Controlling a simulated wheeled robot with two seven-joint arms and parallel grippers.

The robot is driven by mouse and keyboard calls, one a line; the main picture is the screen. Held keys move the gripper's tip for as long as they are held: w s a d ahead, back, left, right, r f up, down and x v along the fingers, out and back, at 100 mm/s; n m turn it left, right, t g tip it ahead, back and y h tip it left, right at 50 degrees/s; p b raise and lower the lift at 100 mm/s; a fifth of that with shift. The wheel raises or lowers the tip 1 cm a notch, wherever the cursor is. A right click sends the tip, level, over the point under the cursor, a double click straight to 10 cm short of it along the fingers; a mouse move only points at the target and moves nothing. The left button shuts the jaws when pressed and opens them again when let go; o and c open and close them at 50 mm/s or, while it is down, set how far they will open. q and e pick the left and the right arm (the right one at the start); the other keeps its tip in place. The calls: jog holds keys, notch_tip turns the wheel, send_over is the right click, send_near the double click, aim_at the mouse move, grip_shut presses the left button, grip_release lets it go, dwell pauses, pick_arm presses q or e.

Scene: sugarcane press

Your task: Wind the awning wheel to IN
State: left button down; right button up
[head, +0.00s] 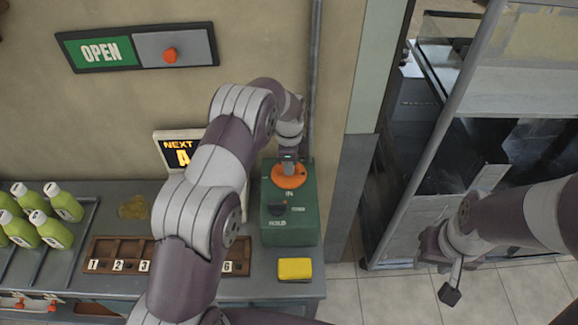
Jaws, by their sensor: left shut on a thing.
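The orange awning wheel (284,182) sits on top of a green box (290,232) at the right end of the counter. The label IN shows just below the wheel. My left gripper (289,164) reaches down onto the wheel from above and is shut on it. Its fingertips are small and partly hidden against the wheel. My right gripper (451,283) hangs in the air at the right, over the tiled floor and far from the wheel. I cannot tell whether its jaws are open.
A black knob (277,208) and the label HOLD are lower on the box. A yellow sponge-like block (294,269) lies in front. Green bottles (64,203) and a numbered wooden tray (104,252) are left. A grey pipe (314,70) rises behind the box. My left arm hides the counter's middle.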

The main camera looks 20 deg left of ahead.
pick_arm(q)
jog(key=m+b, duration=0.1)
jog(key=m, duration=0.5)
jog(key=shift+w+r, duration=0.1)
jog(key=m, duration=0.5)
jog(key=shift+m+b, duration=0.4)
jog(key=shift+r, duration=0.1)
jog(key=c, duration=1.1)
grip_release()
jog(key=shift+c, duration=0.2)
notch_tip(320, 180, up, 4)
jog(key=shift+f, duration=0.15)
notch_tip(320, 180, up, 9)
jog(key=p, duration=0.6)
